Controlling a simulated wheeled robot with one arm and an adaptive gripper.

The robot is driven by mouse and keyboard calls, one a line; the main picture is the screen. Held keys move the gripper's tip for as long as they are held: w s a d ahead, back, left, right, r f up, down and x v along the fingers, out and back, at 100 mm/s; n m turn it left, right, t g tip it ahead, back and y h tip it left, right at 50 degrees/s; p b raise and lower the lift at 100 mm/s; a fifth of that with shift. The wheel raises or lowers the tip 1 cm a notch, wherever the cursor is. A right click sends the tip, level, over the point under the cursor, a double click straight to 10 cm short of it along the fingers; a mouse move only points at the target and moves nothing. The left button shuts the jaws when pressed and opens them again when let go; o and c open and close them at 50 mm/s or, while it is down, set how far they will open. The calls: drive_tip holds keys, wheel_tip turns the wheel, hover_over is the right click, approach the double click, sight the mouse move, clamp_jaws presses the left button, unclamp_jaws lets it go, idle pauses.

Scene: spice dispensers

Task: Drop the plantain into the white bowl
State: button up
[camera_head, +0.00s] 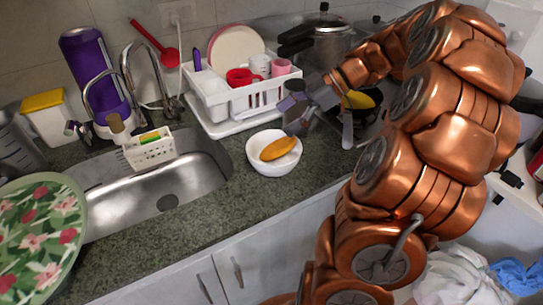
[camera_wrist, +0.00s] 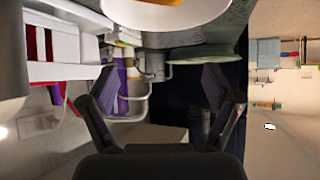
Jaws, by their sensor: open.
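The plantain (camera_head: 278,148), orange-yellow, lies inside the white bowl (camera_head: 262,166) on the counter to the right of the sink. My gripper (camera_head: 292,114) is above and behind the bowl in the head view, apart from the plantain. In the wrist view, my gripper (camera_wrist: 160,80) has its two fingers spread with nothing between them. The white bowl (camera_wrist: 185,22) is cut off at the top of that view, with an orange-yellow edge of the plantain (camera_wrist: 163,2) just showing.
A white dish rack (camera_head: 232,95) with cups and plates stands behind the bowl. A steel sink (camera_head: 190,185) with a white caddy (camera_head: 148,148) is to the left. Bare counter (camera_head: 225,225) lies in front.

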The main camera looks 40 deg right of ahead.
drive_tip(key=v, duration=0.6)
drive_tip(key=shift+s+d+r, duration=0.2)
drive_tip(key=shift+d+r, duration=0.05)
idle(0.3)
drive_tip(key=s+a+f+m+g+h+p, duration=0.1)
drive_tip(key=s+a+m+g, duration=0.15)
drive_tip(key=a, duration=0.75)
drive_tip(key=s+a+f+m+g+h+p, duration=0.1)
drive_tip(key=s+a+m+g+h+p, duration=0.15)
drive_tip(key=a, duration=0.75)
drive_tip(key=s+a+f+m+h+p, duration=0.1)
drive_tip(key=s+a+f+m+h, duration=0.1)
drive_tip(key=s, duration=0.5)
drive_tip(key=s+a+f+m+g+h+p, duration=0.1)
drive_tip(key=s+a+f+m+h, duration=0.1)
drive_tip(key=s+f+m+h, duration=0.2)
drive_tip(key=s+m, duration=0.1)
drive_tip(key=s, duration=0.2)
drive_tip(key=shift+s+f+m+g+p, duration=0.3)
drive_tip(key=shift+s+f, duration=0.05)
drive_tip(key=shift+s, duration=0.05)
drive_tip(key=shift+d, duration=0.1)
